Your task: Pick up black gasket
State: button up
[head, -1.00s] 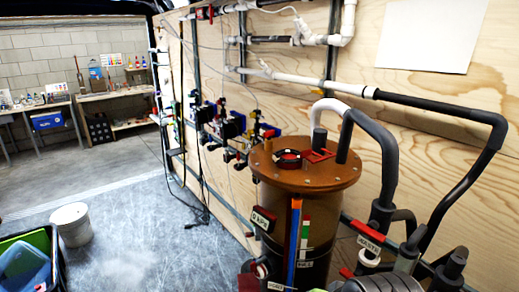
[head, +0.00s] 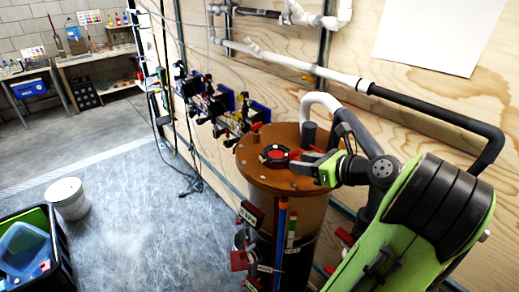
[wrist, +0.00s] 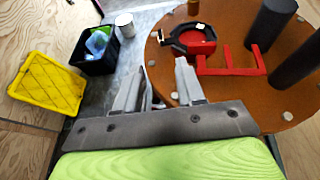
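A black ring with red parts (head: 274,155), likely the black gasket, lies on the brown round lid (head: 258,178) of the tank. In the wrist view the ring (wrist: 172,40) sits near the lid's left edge, its lower right side red. My gripper (head: 304,163) is over the lid, just right of the ring. In the wrist view my gripper (wrist: 157,68) has its two fingers apart with nothing between them, pointing towards the ring. A red bracket-shaped piece (wrist: 232,70) lies right of the ring; my gripper largely hides it in the head view.
Dark upright pipes (wrist: 271,25) rise from the lid on the right. Bolt heads ring the lid's edge. A white bucket (head: 68,198) and a black crate (head: 62,255) stand on the floor at left. A yellow crate (wrist: 48,82) shows in the wrist view. A plywood wall (head: 345,60) stands behind the tank.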

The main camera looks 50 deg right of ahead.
send_near(265, 157)
jog(key=x, duration=0.1)
jog(key=b+x, duration=0.1)
jog(key=x, duration=0.1)
jog(key=shift+w+f, duration=0.2)
jog(key=shift+f, duration=0.15)
jog(key=x, duration=0.6)
jog(key=shift+d+r, duration=0.1)
jog(key=shift+s+r, duration=0.1)
jog(key=shift+s, duration=0.05)
jog(key=shift+c, duration=0.7)
grip_shut()
